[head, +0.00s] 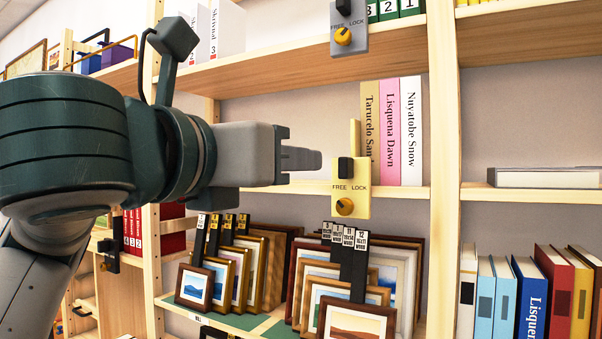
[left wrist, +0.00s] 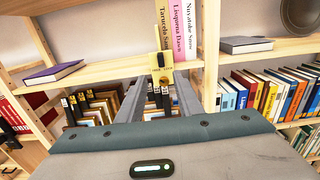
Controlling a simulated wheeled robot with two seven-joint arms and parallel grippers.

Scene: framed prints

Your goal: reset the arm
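My left arm comes in from the left in the head view, raised and reaching right across the shelving. Its gripper (head: 302,160) points right, seen side-on, a little left of a yellow latch plate (head: 345,207) marked FREE and LOCK. The plate has a black slider and an orange knob. In the left wrist view the two fingers of the left gripper (left wrist: 158,85) stand apart with nothing held between them. The plate (left wrist: 162,79) shows beyond the gap; I cannot tell whether a finger touches it. My right gripper is in neither view.
Framed prints (head: 356,323) stand in rows on the lower shelf, with black label tags. Upright books (head: 411,130) stand behind the plate. A grey latch plate (head: 348,40) is on the shelf above. A wooden post (head: 443,150) and more books (head: 530,295) are at right.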

